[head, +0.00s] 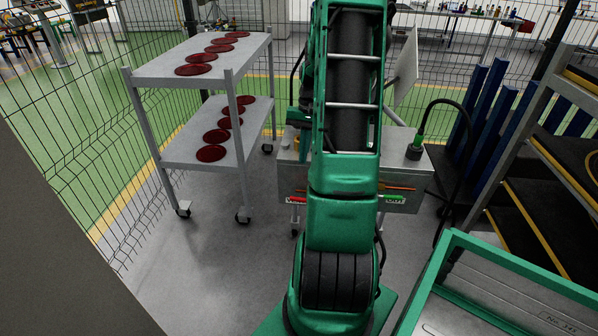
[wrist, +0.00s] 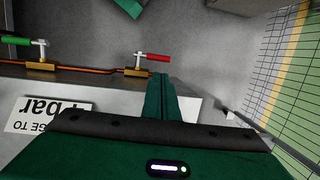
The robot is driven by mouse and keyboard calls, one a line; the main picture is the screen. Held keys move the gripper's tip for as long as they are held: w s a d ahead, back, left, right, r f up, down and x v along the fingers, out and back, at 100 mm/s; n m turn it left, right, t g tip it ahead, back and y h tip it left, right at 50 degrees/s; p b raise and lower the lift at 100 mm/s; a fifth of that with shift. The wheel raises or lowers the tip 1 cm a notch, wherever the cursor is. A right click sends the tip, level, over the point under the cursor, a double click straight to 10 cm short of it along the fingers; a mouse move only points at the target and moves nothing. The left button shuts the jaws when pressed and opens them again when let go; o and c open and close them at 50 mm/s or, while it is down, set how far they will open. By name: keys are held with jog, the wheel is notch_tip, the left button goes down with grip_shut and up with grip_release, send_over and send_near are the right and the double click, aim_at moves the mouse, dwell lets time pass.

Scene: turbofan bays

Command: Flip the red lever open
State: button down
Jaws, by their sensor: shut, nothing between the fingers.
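The red lever (wrist: 155,58) sits on a brass valve (wrist: 138,71) on a copper pipe in the wrist view. Its handle lies roughly in line with the pipe and points right. The red lever (head: 297,199) also shows low on the front of a grey cabinet in the head view. My gripper (wrist: 161,80) is shut and empty. Its fingertips appear close to the red handle; I cannot tell whether they touch it.
A green lever (wrist: 19,40) sits on the same pipe (wrist: 90,70); it also shows in the head view (head: 393,199). A cart with red discs (head: 200,143) stands left. Wire fencing (head: 60,130) runs behind. A stepped rack (head: 535,190) is at right.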

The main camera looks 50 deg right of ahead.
aim_at(299, 200)
jog(key=x, duration=1.3)
jog(key=shift+f, duration=0.2)
jog(key=shift+f, duration=0.1)
